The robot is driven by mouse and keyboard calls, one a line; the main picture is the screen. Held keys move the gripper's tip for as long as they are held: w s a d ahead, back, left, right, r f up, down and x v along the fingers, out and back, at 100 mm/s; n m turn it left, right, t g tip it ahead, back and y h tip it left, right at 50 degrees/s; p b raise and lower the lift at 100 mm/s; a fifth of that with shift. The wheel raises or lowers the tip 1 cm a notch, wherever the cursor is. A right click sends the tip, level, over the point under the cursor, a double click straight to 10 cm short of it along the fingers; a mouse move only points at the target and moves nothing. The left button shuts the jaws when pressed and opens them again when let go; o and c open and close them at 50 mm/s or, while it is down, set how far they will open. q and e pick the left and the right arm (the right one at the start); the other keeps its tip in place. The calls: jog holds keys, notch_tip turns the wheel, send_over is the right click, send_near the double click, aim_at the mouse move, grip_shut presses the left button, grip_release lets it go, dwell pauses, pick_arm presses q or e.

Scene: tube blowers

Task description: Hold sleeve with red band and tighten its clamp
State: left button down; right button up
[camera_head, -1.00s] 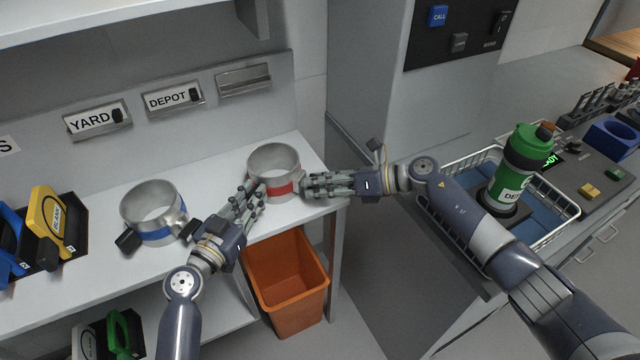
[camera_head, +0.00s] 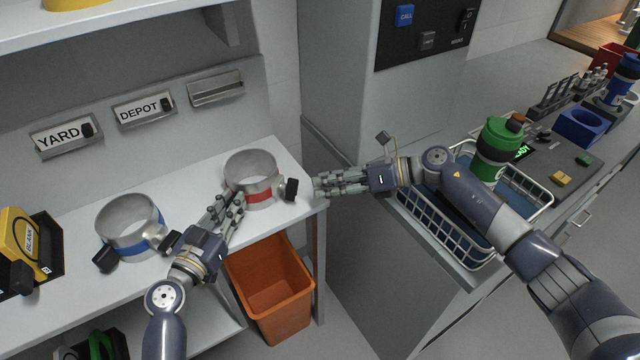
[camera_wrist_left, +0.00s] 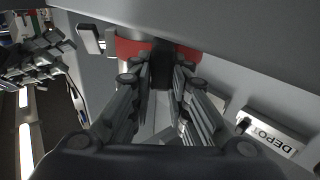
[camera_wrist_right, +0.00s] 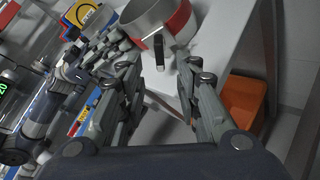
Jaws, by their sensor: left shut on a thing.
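The sleeve with the red band (camera_head: 258,196), a metal ring, stands upright on the white shelf near its right end. My left gripper (camera_head: 226,208) is at its left front side. In the left wrist view its fingers (camera_wrist_left: 160,75) are shut on a black handle (camera_wrist_left: 161,58) in front of the red band. A black clamp knob (camera_head: 291,189) sticks out on the sleeve's right side. My right gripper (camera_head: 318,187) is open and empty just right of the knob, apart from it. In the right wrist view the knob (camera_wrist_right: 159,52) shows between the fingertips.
A sleeve with a blue band (camera_head: 131,247) stands left of my left gripper, with black knobs on it. An orange bin (camera_head: 272,300) is below the shelf. A wire basket (camera_head: 445,228) and a green bottle (camera_head: 497,140) are beneath and behind my right arm.

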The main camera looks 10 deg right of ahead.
aim_at(289, 189)
jog(key=shift+w+d+r+n+g+h, duration=0.7)
jog(key=shift+w+d+r+g+h, duration=0.55)
jog(key=shift+r+g, duration=0.85)
jog(key=shift+t+h, duration=0.25)
jog(key=shift+t, duration=0.05)
jog(key=x, duration=1.1)
jog(key=shift+s+a+r, duration=0.1)
jog(key=shift+s+a, duration=0.15)
jog(key=shift+a, duration=0.15)
grip_shut()
